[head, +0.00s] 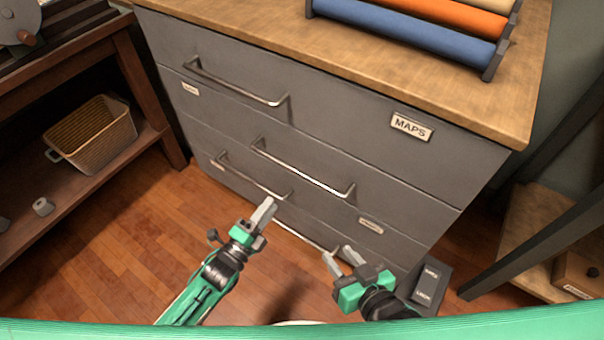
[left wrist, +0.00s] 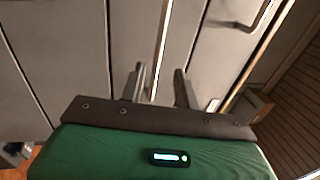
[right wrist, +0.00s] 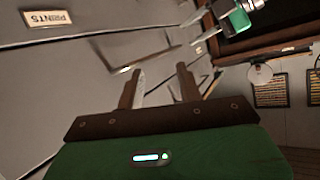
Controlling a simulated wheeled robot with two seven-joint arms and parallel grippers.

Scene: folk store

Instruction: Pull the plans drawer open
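A grey drawer cabinet (head: 330,130) fills the middle of the head view. Its top drawer is labelled MAPS (head: 411,126). The smaller labels on the lower drawers (head: 190,88) (head: 371,225) are unreadable in the head view; one reads PRINTS (right wrist: 47,17), upside down, in the right wrist view. I cannot read a plans label. The drawers look shut. Each has a bar handle, including a middle one (head: 300,170) and a lower one (head: 250,178). My left gripper (head: 264,212) and right gripper (head: 338,254) are open before the lower drawers. Wrist views show their fingers apart (left wrist: 156,75) (right wrist: 160,80).
Rolls in blue (head: 405,30) and orange (head: 455,14) lie in a rack on the cabinet top. A wooden shelf unit with a basket (head: 95,135) stands at left. A dark box (head: 431,283) stands on the floor by the cabinet's right corner. Wooden floor (head: 130,240) is clear at left.

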